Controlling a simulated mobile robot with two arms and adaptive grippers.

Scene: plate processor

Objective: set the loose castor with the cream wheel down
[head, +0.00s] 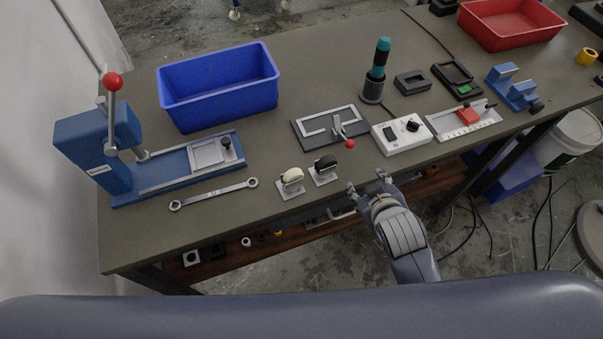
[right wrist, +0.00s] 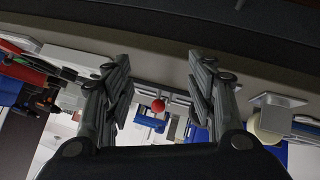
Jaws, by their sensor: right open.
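The loose castor with the cream wheel (head: 291,177) sits on the bench near its front edge, on its grey plate with the wheel up. A similar castor with a black wheel (head: 325,164) stands just right of it. My right gripper (head: 366,181) is at the bench's front edge, to the right of both castors and apart from them. Its fingers are spread with nothing between them, as the right wrist view (right wrist: 160,80) also shows. My left gripper is out of view.
A wrench (head: 213,194) lies left of the castors. Behind them are a blue bin (head: 219,97) and a toggle clamp with a red knob (head: 350,144). A white control box (head: 401,136) stands beyond my right gripper. Bare bench lies between the blue bin and the castors.

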